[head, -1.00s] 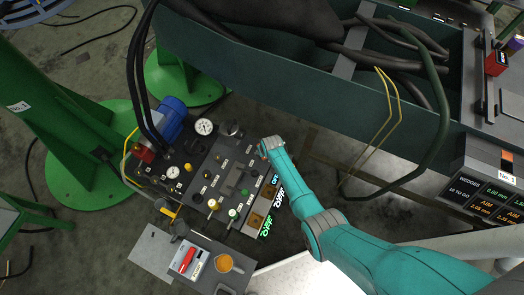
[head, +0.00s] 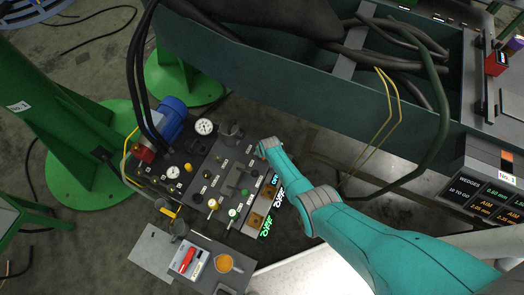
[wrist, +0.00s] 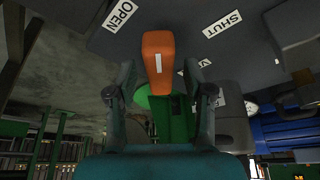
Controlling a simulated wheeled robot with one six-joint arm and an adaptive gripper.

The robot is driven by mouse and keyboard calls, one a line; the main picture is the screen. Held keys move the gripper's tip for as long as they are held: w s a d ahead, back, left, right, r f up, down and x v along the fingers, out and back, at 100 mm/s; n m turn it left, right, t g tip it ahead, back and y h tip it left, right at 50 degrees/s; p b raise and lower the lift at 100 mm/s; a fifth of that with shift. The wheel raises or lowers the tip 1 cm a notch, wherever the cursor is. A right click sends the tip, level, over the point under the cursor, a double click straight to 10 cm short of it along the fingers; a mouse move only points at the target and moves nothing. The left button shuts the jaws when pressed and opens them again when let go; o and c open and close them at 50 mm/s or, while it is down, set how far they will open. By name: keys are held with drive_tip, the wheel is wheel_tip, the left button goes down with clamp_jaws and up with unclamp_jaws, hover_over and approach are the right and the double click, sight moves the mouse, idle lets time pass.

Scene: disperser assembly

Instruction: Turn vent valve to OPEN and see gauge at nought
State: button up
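In the wrist view an orange handle (wrist: 158,52) with a white stripe stands between the fingertips of my gripper (wrist: 161,80), with a visible gap on each side. My gripper is open around its lower part. An OPEN label (wrist: 122,15) is up and left of the handle, and a SHUT label (wrist: 222,24) is up and right. In the head view a large white gauge (head: 204,127) sits at the panel's back edge and a smaller gauge (head: 173,172) at its left. Their needles are too small to read. The handle is not clear in the head view.
The dark panel (head: 205,165) carries several knobs and a blue motor (head: 173,112). A green-grey trough (head: 300,110) runs behind, close to my arm.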

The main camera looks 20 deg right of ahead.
clamp_jaws()
drive_tip(key=shift+n, duration=0.4)
drive_tip(key=n+y, duration=0.1)
drive_tip(key=n, duration=0.1)
drive_tip(key=n+y, duration=0.1)
drive_tip(key=n, duration=0.1)
drive_tip(key=shift+d+n+g, duration=0.15)
drive_tip(key=shift+n+g, duration=0.25)
drive_tip(key=shift+n+y, duration=0.3)
drive_tip(key=shift+n, duration=0.6)
drive_tip(key=shift+n+g, duration=0.3)
drive_tip(key=shift+n, duration=0.3)
drive_tip(key=shift+s, duration=0.1)
drive_tip(key=shift+o, duration=0.7)
unclamp_jaws()
drive_tip(key=shift+d, duration=0.1)
